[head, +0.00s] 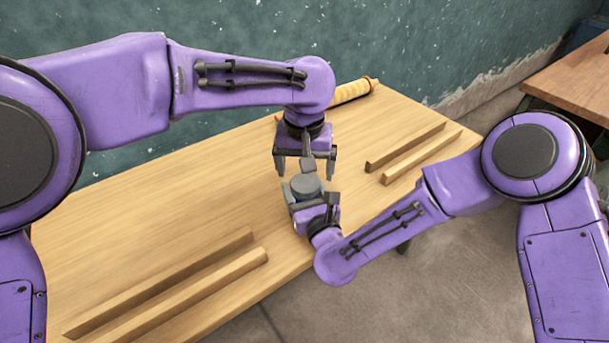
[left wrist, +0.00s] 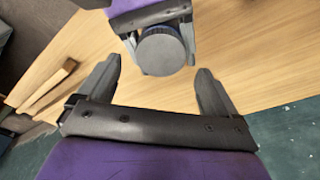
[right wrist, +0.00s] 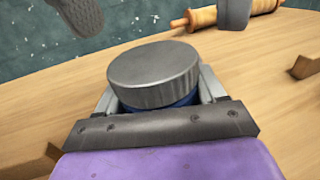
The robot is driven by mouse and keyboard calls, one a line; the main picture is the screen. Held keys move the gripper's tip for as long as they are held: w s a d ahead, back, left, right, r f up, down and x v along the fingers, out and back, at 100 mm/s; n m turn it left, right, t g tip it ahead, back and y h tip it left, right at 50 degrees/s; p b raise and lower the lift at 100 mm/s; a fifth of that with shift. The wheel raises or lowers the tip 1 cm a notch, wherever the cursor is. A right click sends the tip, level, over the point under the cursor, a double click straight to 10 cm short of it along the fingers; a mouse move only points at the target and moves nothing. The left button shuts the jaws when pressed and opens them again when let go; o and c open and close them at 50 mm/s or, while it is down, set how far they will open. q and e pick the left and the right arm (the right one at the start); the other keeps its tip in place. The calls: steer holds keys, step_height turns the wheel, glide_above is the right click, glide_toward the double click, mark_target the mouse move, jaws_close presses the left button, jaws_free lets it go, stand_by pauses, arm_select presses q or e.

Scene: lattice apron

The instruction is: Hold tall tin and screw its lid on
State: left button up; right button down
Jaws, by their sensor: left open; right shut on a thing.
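The tall tin shows as a blue body (right wrist: 180,103) under its lid in the right wrist view. My right gripper (right wrist: 158,95) is shut around the tin, one finger on each side, just below the lid. The grey, ridged round lid (right wrist: 155,74) sits on top of the tin, and its flat top shows in the left wrist view (left wrist: 162,52). I cannot tell how tightly it is seated. My left gripper (head: 305,168) is open and empty, pointing down just beyond the tin, its fingers apart from the lid. The tin's lower part is hidden.
A yellow rolling pin (head: 350,92) lies at the table's back edge. Two wooden strips (head: 405,147) lie at the right and two more (head: 185,290) at the front left. The wooden table (head: 150,205) is clear left of the grippers. Another table (head: 572,85) stands far right.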

mark_target(306, 182)
arm_select(q)
steer(key=shift+r, duration=0.7)
steer(key=shift+c, duration=0.4)
steer(key=shift+w+d+f, duration=0.15)
steer(key=shift+d+f, duration=0.05)
steer(key=shift+f, duration=0.1)
steer(key=r+n, duration=0.1)
steer(key=n, duration=0.1)
steer(key=r+n, duration=0.1)
steer(key=n, duration=0.1)
steer(key=n+g, duration=0.1)
steer(key=shift+w+d+r+n, duration=0.1)
steer(key=shift+w+r+n, duration=0.2)
steer(key=shift+r+n, duration=0.1)
steer(key=shift+s+r+n+g, duration=0.1)
steer(key=shift+r+n+g, duration=0.25)
steer(key=shift+n, duration=0.35)
steer(key=shift+s+a+n, duration=0.2)
steer(key=shift+a+n, duration=0.05)
steer(key=shift+n, duration=0.45)
steer(key=shift+f, duration=3.95)
